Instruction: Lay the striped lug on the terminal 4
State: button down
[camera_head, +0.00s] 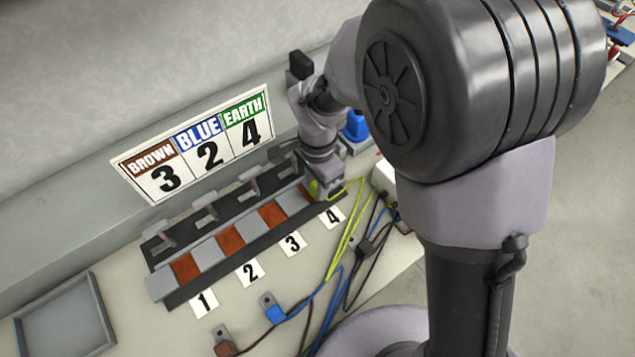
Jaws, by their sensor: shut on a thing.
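My gripper (324,187) is shut on the striped lug (314,188), which shows as a small yellow-green patch at the fingertips. Its yellow-green cable (349,228) runs from there down along the right side of the terminal block. The gripper is over or at the far right end of the block, by terminal 4, behind the number card 4 (333,217). The fingers hide most of the lug and of that terminal, and I cannot tell whether the lug touches it.
The dark terminal block (172,298) carries grey and copper pads, with upright clamps (205,209) behind. A sign (196,145) reads brown 3, blue 2, earth 4. A blue lug (271,306) and a brown lug (226,348) lie in front. An empty grey tray (104,316) is at left.

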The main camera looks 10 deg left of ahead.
jog(key=shift+f+b, duration=0.7)
jog(key=shift+f, duration=0.2)
jog(key=c, duration=1.1)
grip_release()
jog(key=shift+r, duration=0.1)
notch_tip(320, 180, up, 17)
jog(key=p, duration=0.7)
jog(key=shift+r+p, duration=0.2)
jog(key=shift+p, duration=0.1)
